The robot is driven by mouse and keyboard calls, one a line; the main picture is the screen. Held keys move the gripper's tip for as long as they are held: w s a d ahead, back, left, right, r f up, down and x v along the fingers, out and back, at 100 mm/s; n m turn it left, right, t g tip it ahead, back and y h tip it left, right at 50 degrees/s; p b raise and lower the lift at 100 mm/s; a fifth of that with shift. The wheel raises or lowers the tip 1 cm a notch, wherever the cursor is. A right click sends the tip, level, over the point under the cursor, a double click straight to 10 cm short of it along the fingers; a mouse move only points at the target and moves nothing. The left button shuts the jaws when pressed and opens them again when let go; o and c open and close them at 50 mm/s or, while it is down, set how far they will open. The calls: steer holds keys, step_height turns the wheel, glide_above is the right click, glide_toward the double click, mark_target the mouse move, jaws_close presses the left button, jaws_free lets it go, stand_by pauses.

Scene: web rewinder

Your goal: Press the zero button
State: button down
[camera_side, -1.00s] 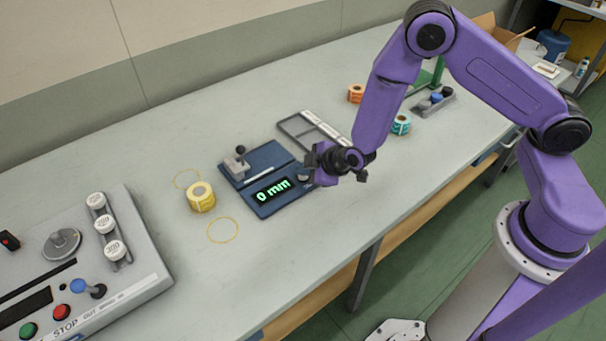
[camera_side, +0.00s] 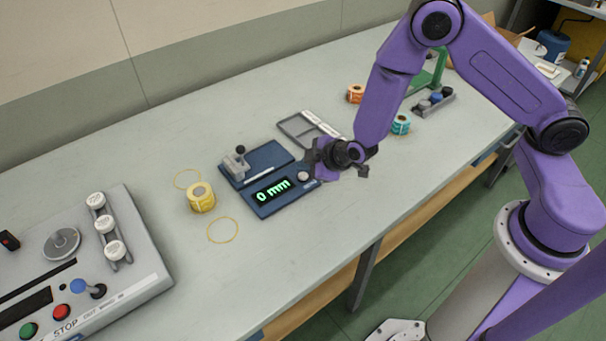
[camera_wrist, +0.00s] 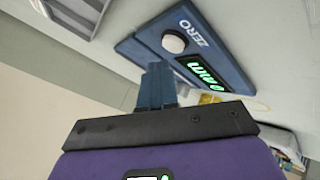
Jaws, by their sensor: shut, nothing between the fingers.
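The zero button is a round pale knob (camera_wrist: 173,42) beside the word ZERO on a dark blue gauge (camera_side: 268,178). My gripper (camera_wrist: 157,70) is shut and empty. In the wrist view its fingertips appear just short of the knob, with a visible gap in the picture. In the side view my gripper (camera_side: 312,158) is over the gauge's right end; its fingertips are hard to make out there.
A yellow tape roll (camera_side: 201,198) stands left of the gauge, near yellow circles drawn on the table. A grey tray (camera_side: 310,130) lies behind it. A control panel (camera_side: 85,255) with knobs and buttons stands at the left. The table front is clear.

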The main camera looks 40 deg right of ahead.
mark_target(306, 177)
steer(key=shift+r, duration=0.1)
steer(key=shift+r, duration=2.4)
steer(key=s+a+r+n+g+y, duration=0.1)
steer(key=s+a+r+g, duration=0.15)
steer(key=s+r, duration=0.4)
steer(key=s+a+r+g+y, duration=0.2)
steer(key=s+r+g, duration=0.15)
steer(key=s, duration=0.65)
steer(key=s+d+r+g+h, duration=0.2)
steer(key=s+d+r+h, duration=0.2)
steer(key=s+d, duration=0.9)
steer(key=shift+s+d+r+g, duration=0.4)
steer(key=shift+s+r, duration=0.3)
steer(key=shift+s, duration=0.1)
